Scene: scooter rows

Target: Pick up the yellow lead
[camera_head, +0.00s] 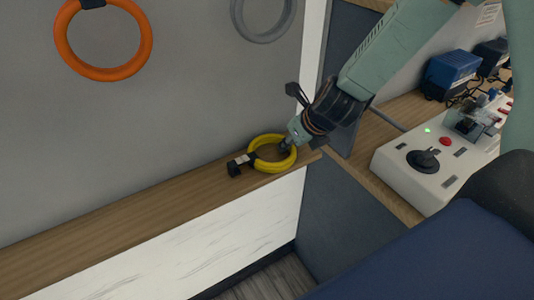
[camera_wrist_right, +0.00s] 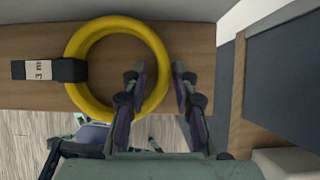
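The yellow lead (camera_head: 263,166) is a coiled ring lying on the wooden ledge against the grey wall. Its black end with a white tag marked "3 m" (camera_wrist_right: 40,70) points left in the wrist view. My right gripper (camera_head: 287,148) is at the ring's right side. In the wrist view, the fingers of the right gripper (camera_wrist_right: 160,72) stand on either side of the tube of the yellow ring (camera_wrist_right: 80,50): one inside the ring, one outside. They look open, with a narrow gap beside the tube. My left gripper is in neither view.
An orange ring (camera_head: 62,48) and a grey ring (camera_head: 264,39) hang on the wall. A white post (camera_head: 312,50) and a dark panel (camera_head: 350,205) stand right of the lead. A control box (camera_head: 390,170) and a blue device (camera_head: 452,70) sit farther right. The ledge (camera_head: 110,215) is clear leftward.

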